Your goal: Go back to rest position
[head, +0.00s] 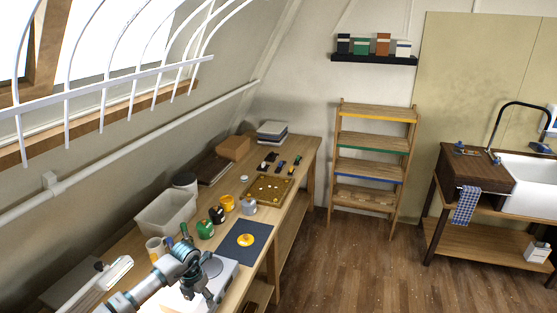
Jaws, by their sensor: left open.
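My left arm comes in from the lower left. My left gripper (208,296) is open and hangs at the near end of the wooden workbench (292,207), over or beside a pale, bright surface; I cannot tell if it touches anything. Nothing shows between its fingers. My right gripper is not in view.
A dark blue mat (238,257) with a yellow round item (245,240) lies just beyond my gripper. Several small pots, a grey bin (166,215) and a wooden tray (268,189) stand farther along. A shelf rack (372,153) and sink (528,180) are across open floor.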

